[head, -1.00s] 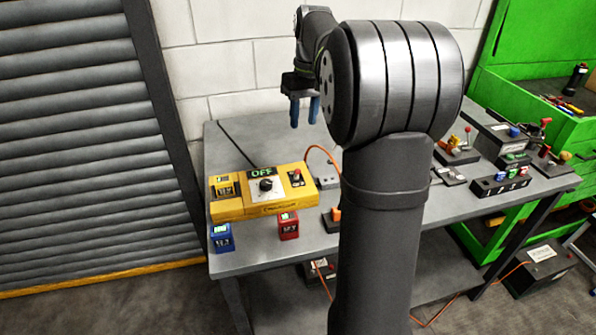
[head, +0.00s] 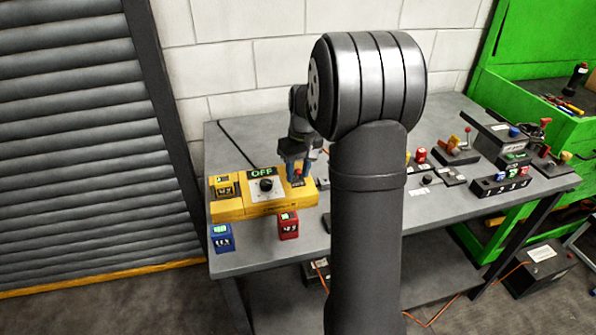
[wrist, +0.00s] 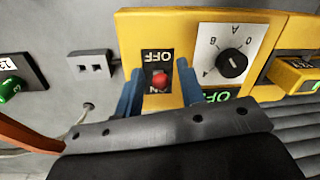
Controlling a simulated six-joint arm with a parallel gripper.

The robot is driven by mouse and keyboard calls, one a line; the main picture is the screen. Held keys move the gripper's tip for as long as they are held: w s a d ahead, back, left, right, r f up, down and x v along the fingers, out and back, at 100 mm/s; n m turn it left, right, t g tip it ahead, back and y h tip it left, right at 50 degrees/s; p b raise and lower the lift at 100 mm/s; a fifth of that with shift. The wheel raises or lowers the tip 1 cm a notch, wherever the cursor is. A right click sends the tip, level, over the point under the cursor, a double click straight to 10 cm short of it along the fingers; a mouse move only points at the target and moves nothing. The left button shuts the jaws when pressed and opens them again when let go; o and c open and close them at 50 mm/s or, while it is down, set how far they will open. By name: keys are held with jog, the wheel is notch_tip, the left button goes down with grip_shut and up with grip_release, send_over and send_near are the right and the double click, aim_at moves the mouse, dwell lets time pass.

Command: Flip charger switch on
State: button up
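The yellow charger (head: 232,207) sits at the table's left end, with a green OFF display (head: 262,172) and a black dial (head: 265,185). Its red-tipped switch (wrist: 160,80) is on a plate marked OFF and ON, upside down in the wrist view. My gripper (wrist: 161,86) is open, with one blue finger on each side of the switch and gaps visible. In the head view my gripper (head: 297,176) is low over the charger's right end. Whether a fingertip touches the panel I cannot tell.
A blue battery (head: 222,238) and a red battery (head: 289,226) are at the charger's front. A grey socket box (wrist: 92,65) and an orange cable (wrist: 30,128) lie beside the charger. More switch boxes stand on the table's right half.

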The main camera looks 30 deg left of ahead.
jog(key=shift+f, duration=0.1)
grip_shut()
jog(key=shift+w+a, duration=0.1)
jog(key=g+h, duration=0.1)
jog(key=w+g+h, duration=0.1)
jog(key=shift+a+g, duration=0.3)
jog(key=shift+a, duration=0.1)
jog(key=shift+w+a+g+h, duration=0.2)
jog(key=shift+g+h, duration=0.45)
jog(key=shift+h, duration=0.05)
jog(key=shift+w+a+g+h, duration=0.15)
jog(key=shift+a+g+h, duration=0.05)
jog(key=shift+g+h, duration=0.5)
